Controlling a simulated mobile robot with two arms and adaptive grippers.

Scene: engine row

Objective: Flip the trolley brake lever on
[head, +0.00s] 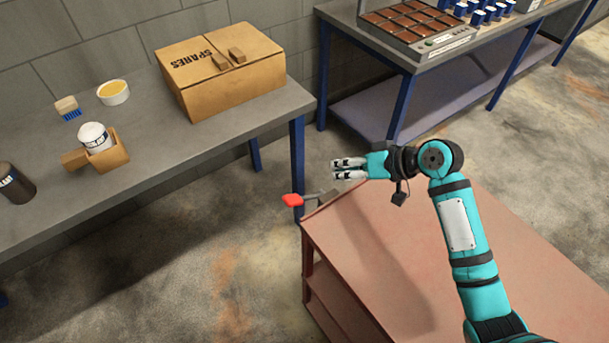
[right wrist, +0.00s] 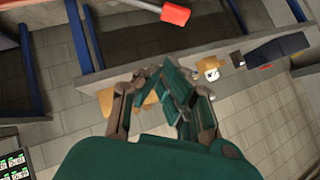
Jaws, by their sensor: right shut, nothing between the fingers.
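The brake lever (head: 292,200) has a red tip on a grey rod and sticks out past the back left corner of the reddish-brown trolley (head: 440,235). Its red tip also shows at the top of the right wrist view (right wrist: 175,14). My right gripper (head: 340,168) is above that corner, a little up and right of the red tip in the head view. It is shut and empty, with its fingers pointing left, apart from the lever. My left gripper is in neither view.
A grey table (head: 140,175) on the left holds a SPARES box (head: 222,72), a bowl (head: 113,92), a brush (head: 67,107), a white jar (head: 95,138) in a wooden holder and a dark bottle (head: 15,184). Another bench (head: 440,65) stands behind. The trolley top looks bare.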

